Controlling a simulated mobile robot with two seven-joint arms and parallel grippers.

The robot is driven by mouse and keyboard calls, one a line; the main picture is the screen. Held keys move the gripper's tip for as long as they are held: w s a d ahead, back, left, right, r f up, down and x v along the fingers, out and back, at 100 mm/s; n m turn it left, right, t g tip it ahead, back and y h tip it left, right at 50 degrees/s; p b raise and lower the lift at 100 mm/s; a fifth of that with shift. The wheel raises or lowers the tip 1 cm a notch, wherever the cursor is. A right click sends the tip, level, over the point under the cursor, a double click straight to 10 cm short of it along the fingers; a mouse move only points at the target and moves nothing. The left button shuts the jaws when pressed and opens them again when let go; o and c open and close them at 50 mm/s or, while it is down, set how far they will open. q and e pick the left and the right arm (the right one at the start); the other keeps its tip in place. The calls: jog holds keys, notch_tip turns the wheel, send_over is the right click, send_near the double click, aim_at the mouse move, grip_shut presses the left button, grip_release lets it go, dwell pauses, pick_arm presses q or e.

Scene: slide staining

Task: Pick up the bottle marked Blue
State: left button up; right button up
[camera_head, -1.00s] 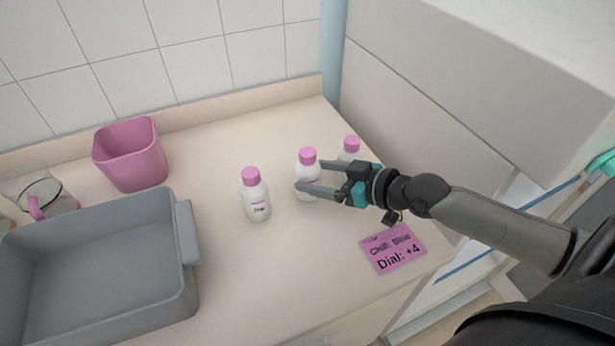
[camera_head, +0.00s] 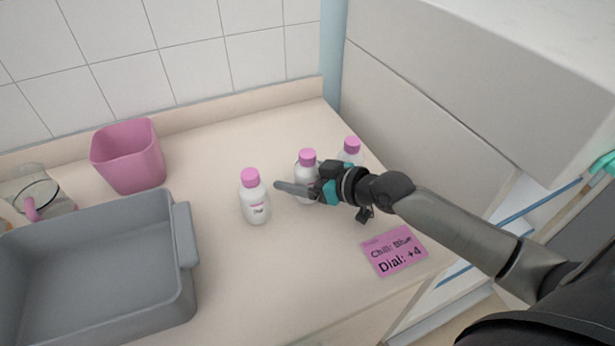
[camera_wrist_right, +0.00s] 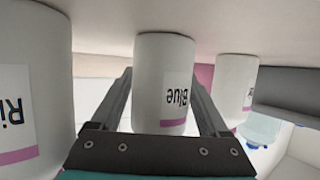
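The bottle marked Blue (camera_wrist_right: 164,85) is white with a pink band and appears upside down in the right wrist view, between my right gripper's two fingers (camera_wrist_right: 163,100). In the head view I take it to be the middle, pink-capped bottle (camera_head: 307,160), standing upright on the counter. My right gripper (camera_head: 296,183) is open around it; one finger crosses in front of it and the other is mostly hidden. Narrow gaps show beside the bottle in the wrist view; contact is not clear. My left gripper is not in view.
Similar bottles stand close on both sides, one nearer front left (camera_head: 255,200) and one behind right (camera_head: 351,147). A grey tray (camera_head: 188,235), pink cup (camera_head: 128,160) and glass beaker (camera_head: 50,203) are left. A wall panel closes the right.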

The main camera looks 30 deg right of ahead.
grip_shut()
dwell(0.4)
